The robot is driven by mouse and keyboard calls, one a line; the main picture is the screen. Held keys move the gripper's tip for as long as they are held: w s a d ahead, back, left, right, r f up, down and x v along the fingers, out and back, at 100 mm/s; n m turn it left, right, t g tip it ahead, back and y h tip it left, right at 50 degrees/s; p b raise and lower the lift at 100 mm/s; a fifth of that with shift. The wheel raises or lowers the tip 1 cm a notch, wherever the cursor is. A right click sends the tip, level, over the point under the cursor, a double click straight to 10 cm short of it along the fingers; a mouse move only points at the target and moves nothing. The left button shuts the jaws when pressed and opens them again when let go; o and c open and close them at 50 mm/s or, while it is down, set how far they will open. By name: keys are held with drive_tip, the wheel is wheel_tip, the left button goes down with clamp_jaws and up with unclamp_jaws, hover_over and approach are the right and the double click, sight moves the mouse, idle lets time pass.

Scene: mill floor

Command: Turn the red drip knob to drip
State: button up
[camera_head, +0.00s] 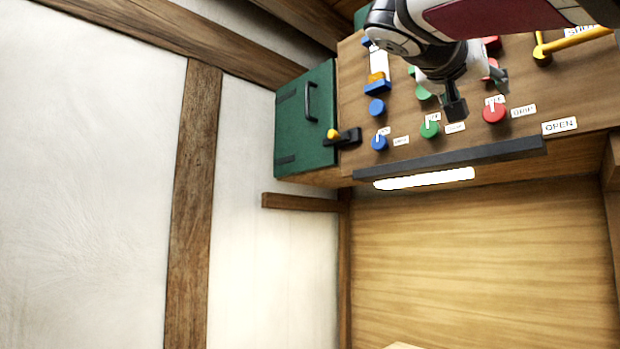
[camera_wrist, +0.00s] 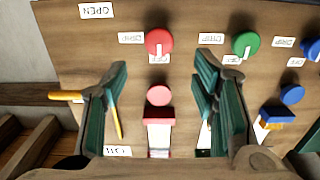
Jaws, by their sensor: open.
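The red drip knob (camera_head: 494,114) is round with a white pointer line, on the wooden panel at the right of the head view. Its pointer lies toward the OFF label, and the DRIP label (camera_head: 523,111) is beside it. The knob shows whole in the wrist view (camera_wrist: 158,44), with its pointer toward OFF (camera_wrist: 159,60) and DRIP (camera_wrist: 131,38) at its left. My gripper (camera_head: 480,95) is open and empty in front of the panel. In the wrist view, my gripper's fingertips (camera_wrist: 163,70) are spread wide, just below the knob in the picture and not around it.
A plain red round piece (camera_wrist: 159,95) and a red-and-white slider (camera_wrist: 158,120) show between my fingers. Green (camera_head: 429,130) and blue (camera_head: 379,143) knobs sit to the left. A yellow lever (camera_head: 575,40) is upper right. A dark rail (camera_head: 450,157) runs below the panel.

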sight(493, 110)
drive_tip(key=p+x, duration=0.2)
drive_tip(key=x, duration=0.6)
drive_tip(key=shift+w+d, duration=0.15)
drive_tip(key=shift+d, duration=0.15)
drive_tip(key=shift+c, duration=0.5)
drive_tip(key=c, duration=1)
